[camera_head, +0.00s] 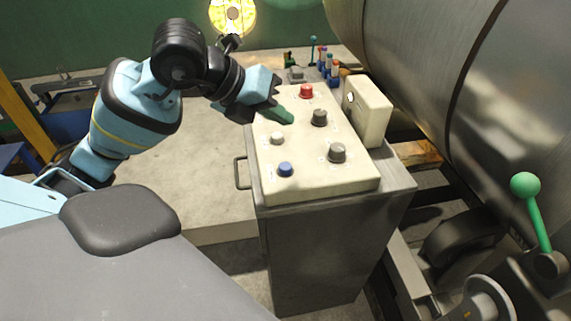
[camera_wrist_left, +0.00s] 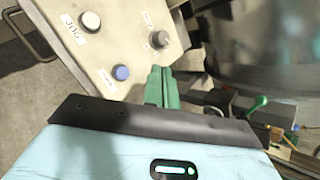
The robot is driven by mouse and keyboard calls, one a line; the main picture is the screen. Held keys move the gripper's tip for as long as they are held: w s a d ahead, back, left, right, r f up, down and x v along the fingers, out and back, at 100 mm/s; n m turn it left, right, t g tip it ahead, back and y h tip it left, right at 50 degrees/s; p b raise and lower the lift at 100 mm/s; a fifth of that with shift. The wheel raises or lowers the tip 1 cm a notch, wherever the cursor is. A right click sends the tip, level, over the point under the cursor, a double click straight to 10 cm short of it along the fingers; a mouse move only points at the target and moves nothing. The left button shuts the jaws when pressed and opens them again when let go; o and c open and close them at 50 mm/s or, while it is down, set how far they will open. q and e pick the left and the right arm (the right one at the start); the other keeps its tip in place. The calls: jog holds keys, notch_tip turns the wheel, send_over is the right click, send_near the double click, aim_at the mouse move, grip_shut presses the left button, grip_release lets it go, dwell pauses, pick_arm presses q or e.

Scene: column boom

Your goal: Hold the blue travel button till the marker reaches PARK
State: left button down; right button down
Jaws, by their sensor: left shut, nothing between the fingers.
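The blue button (camera_head: 286,169) sits at the near left of a cream control panel (camera_head: 325,187) on a grey cabinet. It also shows in the left wrist view (camera_wrist_left: 121,72), left of my fingertips. My left gripper (camera_head: 284,116) is shut and empty, its green fingers over the far left part of the panel. It is apart from the blue button, beyond the white button (camera_head: 277,138). In the left wrist view the shut fingers (camera_wrist_left: 160,76) point towards the panel. I cannot make out the marker or a PARK label. My right gripper is not in view.
The panel also has a red button (camera_head: 306,91) and two grey knobs (camera_head: 319,117) (camera_head: 337,152). A cream box (camera_head: 368,110) stands at its right edge. A large metal cylinder (camera_head: 470,80) and a green-knobbed lever (camera_head: 525,185) are to the right.

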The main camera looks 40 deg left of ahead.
aim_at(280, 167)
pick_arm(q)
notch_tip(280, 167, down, 9)
jog(key=b, duration=0.6)
jog(key=shift+r, duration=0.2)
jog(key=shift+f+b, duration=0.1)
jog(key=shift+b, duration=0.2)
dwell(1.4)
jog(key=shift+f+b, duration=0.35)
jog(key=shift+f, duration=0.05)
jog(key=shift+f, duration=0.15)
dwell(0.4)
